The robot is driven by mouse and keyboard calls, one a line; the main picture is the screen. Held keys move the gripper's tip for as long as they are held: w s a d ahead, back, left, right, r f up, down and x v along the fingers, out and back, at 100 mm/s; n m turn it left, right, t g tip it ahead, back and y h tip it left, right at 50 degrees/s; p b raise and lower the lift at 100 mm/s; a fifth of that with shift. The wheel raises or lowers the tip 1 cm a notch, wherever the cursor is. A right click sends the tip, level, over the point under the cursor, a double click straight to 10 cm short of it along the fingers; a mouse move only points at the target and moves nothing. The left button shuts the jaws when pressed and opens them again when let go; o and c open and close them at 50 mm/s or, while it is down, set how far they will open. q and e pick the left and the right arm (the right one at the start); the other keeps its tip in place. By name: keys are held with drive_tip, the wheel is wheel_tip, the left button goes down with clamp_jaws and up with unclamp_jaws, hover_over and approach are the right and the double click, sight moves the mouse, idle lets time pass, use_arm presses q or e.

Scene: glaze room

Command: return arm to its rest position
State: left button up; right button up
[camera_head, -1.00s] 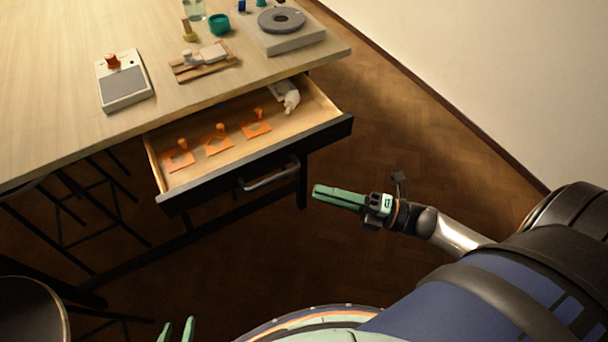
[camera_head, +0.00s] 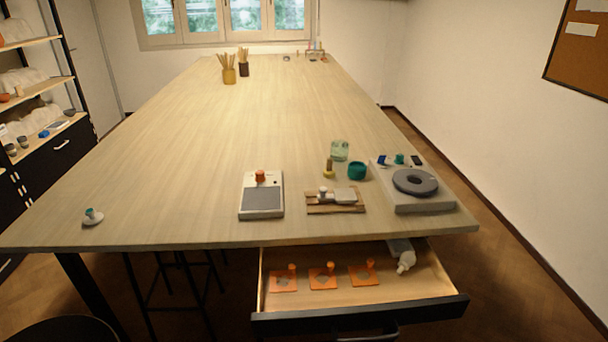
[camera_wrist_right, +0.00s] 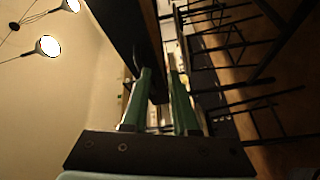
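My right gripper (camera_wrist_right: 161,76) shows in the right wrist view with its two green fingers apart. Nothing is seen held between them; dark parts of the furniture show behind the gap. Neither gripper shows in the head view. My left gripper is out of view.
The long wooden table (camera_head: 230,130) has an open drawer (camera_head: 345,297) at its near edge, with several orange pieces inside. A scale (camera_head: 262,196), a wooden board (camera_head: 335,209) and a turntable device (camera_head: 412,184) stand near that edge. Bare floor (camera_head: 500,260) lies to the right.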

drive_tip(key=s+a+f+m+g+h+p, duration=0.1)
drive_tip(key=s+a+f+m+g+h, duration=0.2)
drive_tip(key=m, duration=0.6)
drive_tip(key=s+a+f+m+g+h+p, duration=0.2)
drive_tip(key=s+f+m+g+h, duration=0.1)
drive_tip(key=m, duration=0.6)
wheel_tip(320, 180, down, 3)
drive_tip(key=shift+s+a+r+m+g+h, duration=0.25)
drive_tip(key=shift+s+a+h, duration=0.2)
drive_tip(key=shift+s, duration=0.25)
